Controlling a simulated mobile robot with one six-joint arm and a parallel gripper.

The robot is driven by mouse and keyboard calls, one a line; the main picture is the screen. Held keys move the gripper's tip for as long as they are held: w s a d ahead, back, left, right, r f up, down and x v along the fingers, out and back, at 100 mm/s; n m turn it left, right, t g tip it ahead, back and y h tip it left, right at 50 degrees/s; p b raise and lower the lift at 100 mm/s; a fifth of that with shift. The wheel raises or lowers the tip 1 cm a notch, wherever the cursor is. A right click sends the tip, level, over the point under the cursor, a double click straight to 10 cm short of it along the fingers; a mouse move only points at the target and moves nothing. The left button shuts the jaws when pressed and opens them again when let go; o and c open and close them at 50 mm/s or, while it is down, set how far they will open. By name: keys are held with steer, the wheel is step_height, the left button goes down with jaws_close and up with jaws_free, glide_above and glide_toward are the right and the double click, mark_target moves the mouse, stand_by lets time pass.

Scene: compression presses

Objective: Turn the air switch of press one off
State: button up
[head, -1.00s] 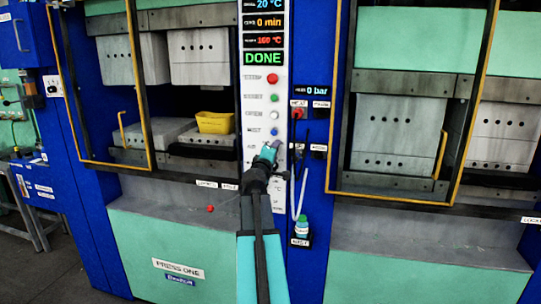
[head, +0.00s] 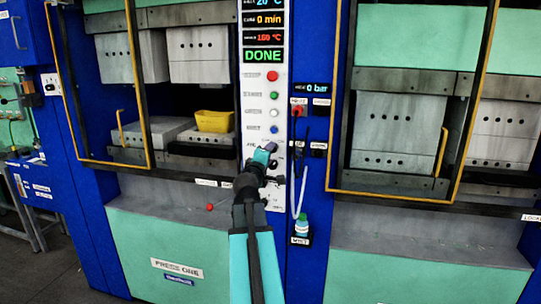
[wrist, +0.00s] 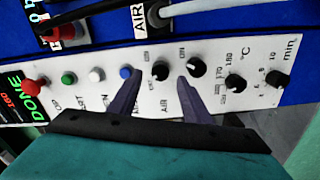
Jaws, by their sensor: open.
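The control panel of press one (head: 263,110) shows in the head view, with a DONE display (head: 263,55) and a column of buttons. In the wrist view, the black air switch (wrist: 160,70) is a knob with a printed AIR label near it. My gripper (wrist: 159,78) is open, with one dark finger on either side of this knob, and nothing is visibly held. I cannot tell whether the fingers touch the knob, nor read its setting for sure.
In the wrist view, a blue button (wrist: 126,72) is close to the left finger, and another black knob (wrist: 197,68) is close to the right finger. More knobs (wrist: 235,87) lie further right. A yellow container (head: 214,121) is inside the press. A hose (head: 300,190) hangs right of the panel.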

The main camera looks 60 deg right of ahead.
steer(key=b+v, duration=0.3)
steer(key=v, duration=0.3)
steer(key=shift+s+a, duration=0.25)
steer(key=shift+a, duration=0.1)
steer(key=shift+a+f+b, duration=0.1)
steer(key=shift+b, duration=0.2)
steer(key=b+v, duration=0.1)
steer(key=b, duration=0.2)
steer(key=shift+s+a, duration=0.2)
steer(key=shift+a, duration=0.15)
steer(key=shift+b, duration=0.3)
